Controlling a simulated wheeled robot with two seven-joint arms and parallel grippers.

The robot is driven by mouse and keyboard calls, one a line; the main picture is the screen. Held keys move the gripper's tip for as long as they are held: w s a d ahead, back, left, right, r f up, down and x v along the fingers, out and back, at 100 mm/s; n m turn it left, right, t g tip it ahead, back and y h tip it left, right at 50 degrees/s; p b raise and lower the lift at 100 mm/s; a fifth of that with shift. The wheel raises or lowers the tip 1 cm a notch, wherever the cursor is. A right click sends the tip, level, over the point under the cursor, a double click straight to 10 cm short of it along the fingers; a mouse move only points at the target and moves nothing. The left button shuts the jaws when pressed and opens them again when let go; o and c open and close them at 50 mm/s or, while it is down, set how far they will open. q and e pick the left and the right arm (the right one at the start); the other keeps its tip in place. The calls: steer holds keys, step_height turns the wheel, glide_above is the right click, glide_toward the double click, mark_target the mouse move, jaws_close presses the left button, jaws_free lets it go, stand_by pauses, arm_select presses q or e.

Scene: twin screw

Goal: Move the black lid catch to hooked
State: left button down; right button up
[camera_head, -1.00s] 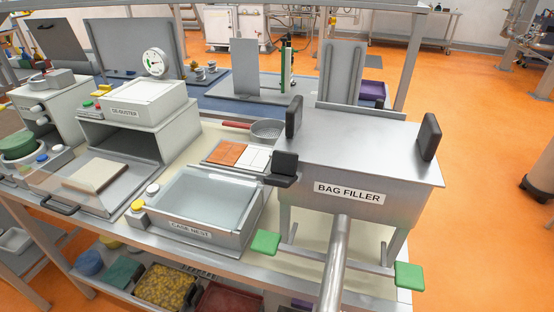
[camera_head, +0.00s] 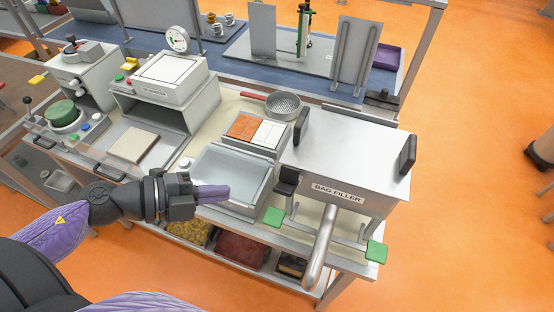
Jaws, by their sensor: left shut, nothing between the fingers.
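The bag filler (camera_head: 350,150) is a grey metal box with a flat lid on the right of the bench. A black bracket-like part (camera_head: 287,180) sits at its left front corner; it may be the lid catch, but I cannot tell its setting. Two upright black pads stand at the lid's left (camera_head: 302,126) and right (camera_head: 408,153) edges. My left gripper (camera_head: 212,193) has purple fingers and is shut and empty. It is over the front of the case nest (camera_head: 235,178), left of the black part and apart from it. My right gripper is out of view.
A metal spout (camera_head: 319,248) juts from the bag filler's front, between green pads on the left (camera_head: 273,217) and right (camera_head: 376,252). A strainer (camera_head: 283,105) and an orange-and-white tile tray (camera_head: 255,133) lie behind the case nest. Bins fill the lower shelf.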

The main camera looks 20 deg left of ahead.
mark_target(275, 187)
arm_select(q)
steer(key=x, duration=0.8)
steer(key=w+a+x, duration=0.1)
steer(key=x, duration=0.3)
steer(key=shift+a+f, duration=0.15)
steer(key=shift+f, duration=0.2)
steer(key=shift+w+f+b, duration=0.3)
steer(key=shift+w, duration=0.35)
steer(key=shift+r, duration=0.1)
